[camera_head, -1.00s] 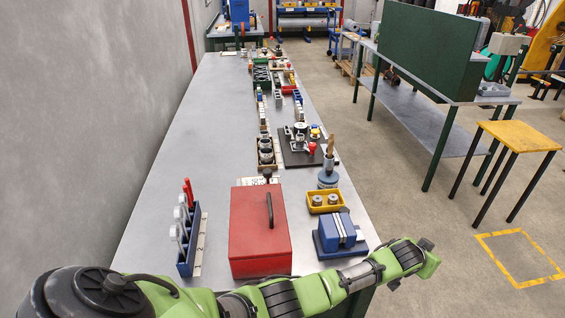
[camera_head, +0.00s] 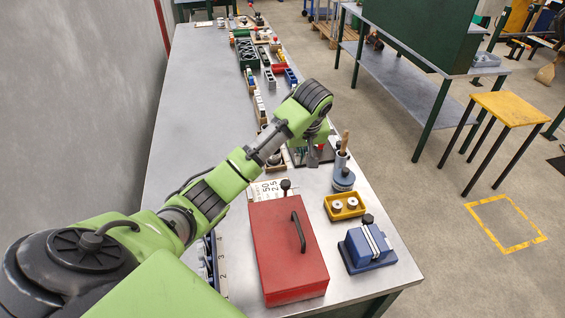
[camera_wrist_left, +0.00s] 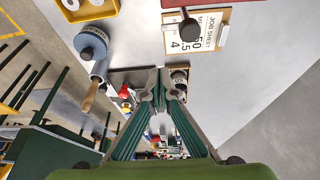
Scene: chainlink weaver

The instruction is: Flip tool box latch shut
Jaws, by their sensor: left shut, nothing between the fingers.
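The red tool box (camera_head: 284,262) stands on the near part of the grey workbench, its lid down and a black handle (camera_head: 299,232) on top. I cannot make out its latch. In the left wrist view a strip of the box (camera_wrist_left: 215,3) shows at the top edge. My left gripper (camera_head: 313,160) is beyond the box, above the bench and pointing down, apart from the box. In the left wrist view its fingertips (camera_wrist_left: 161,88) are together with nothing between them. My right gripper is not in view.
A job sheet clipboard (camera_head: 268,190) lies just behind the box, with a black knob (camera_head: 286,185) near it. A blue vise (camera_head: 367,247), a yellow bin (camera_head: 345,206) and a round blue pot (camera_head: 343,180) stand right of the box. The bench's left side is clear.

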